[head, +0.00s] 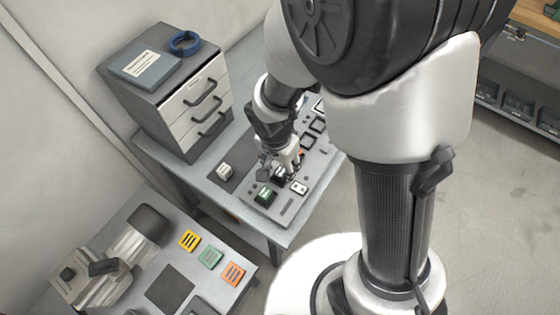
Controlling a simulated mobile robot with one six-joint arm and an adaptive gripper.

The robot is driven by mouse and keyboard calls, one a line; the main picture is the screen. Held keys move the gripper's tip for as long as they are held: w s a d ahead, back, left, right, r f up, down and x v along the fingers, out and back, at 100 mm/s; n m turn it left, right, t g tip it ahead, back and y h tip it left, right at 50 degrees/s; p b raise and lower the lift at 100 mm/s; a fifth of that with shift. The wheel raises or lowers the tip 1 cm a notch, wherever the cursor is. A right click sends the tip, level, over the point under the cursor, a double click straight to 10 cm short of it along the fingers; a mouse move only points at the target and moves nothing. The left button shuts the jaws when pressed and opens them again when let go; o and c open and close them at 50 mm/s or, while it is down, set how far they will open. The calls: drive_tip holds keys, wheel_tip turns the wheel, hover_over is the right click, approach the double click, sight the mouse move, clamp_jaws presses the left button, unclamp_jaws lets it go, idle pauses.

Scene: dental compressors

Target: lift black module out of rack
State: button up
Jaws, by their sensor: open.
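The rack (258,211) is a grey panel with several slots on the table at the centre of the head view. My gripper (280,175) is over the rack, pointing down, with its jaws open. A dark module (279,174), which looks black, sits in the rack directly at my fingertips. The fingers partly cover it, and I cannot tell whether they touch it. A green module (265,196) sits in the rack nearer the front, and a white module (299,188) lies to its right. Empty dark-framed slots show farther back, partly behind my arm.
A white module (224,171) stands on a dark mat (236,157) left of the rack. A drawer cabinet (150,107) with a blue ring (185,43) on top stands behind left. A lower bench (213,285) holds yellow, green and orange tiles and a machine.

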sight(280, 171)
drive_tip(key=f+b, duration=0.1)
drive_tip(key=f, duration=0.1)
drive_tip(key=w+f, duration=0.1)
drive_tip(key=f, duration=0.2)
drive_tip(key=shift+b, duration=0.4)
drive_tip(key=shift+c, duration=0.2)
clamp_jaws()
